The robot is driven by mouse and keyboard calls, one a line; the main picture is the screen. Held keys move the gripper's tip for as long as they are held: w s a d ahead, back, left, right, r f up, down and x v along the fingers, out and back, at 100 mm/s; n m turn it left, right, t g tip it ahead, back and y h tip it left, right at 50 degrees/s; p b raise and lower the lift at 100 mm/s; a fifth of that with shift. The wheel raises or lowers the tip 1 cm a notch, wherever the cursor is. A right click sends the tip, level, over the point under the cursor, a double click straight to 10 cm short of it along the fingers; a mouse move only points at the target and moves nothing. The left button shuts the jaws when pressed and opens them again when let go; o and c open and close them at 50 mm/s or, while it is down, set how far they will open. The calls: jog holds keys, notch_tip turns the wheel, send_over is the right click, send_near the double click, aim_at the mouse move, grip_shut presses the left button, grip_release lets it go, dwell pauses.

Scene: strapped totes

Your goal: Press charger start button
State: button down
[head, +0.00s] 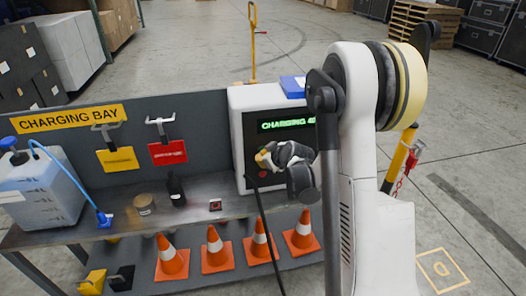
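The charger (240,104) is a white box with a dark front panel, standing at the right end of the bench. Its lit green display (280,125) reads "CHARGING" followed by characters partly hidden by my arm. A red round button (263,173) shows low on the panel. My gripper (268,158) is right in front of the panel, just above the red button, with a small yellowish part at its tip. Whether it touches the panel cannot be told, nor whether its fingers are open or shut. Any start button behind the gripper is hidden.
A black cable (264,225) hangs from the charger past the bench edge. Orange cones (215,250) stand below. A yellow post (400,160) stands right; floor beyond is open.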

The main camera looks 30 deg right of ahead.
jog(key=shift+s, duration=0.15)
jog(key=shift+s+a, duration=0.2)
jog(key=shift+s, duration=0.4)
jog(key=shift+s, duration=0.15)
jog(key=s, duration=0.2)
jog(key=s+a+b, duration=0.1)
jog(key=s, duration=0.1)
jog(key=shift+s+a, duration=0.2)
jog(key=shift+s, duration=0.05)
dwell(0.4)
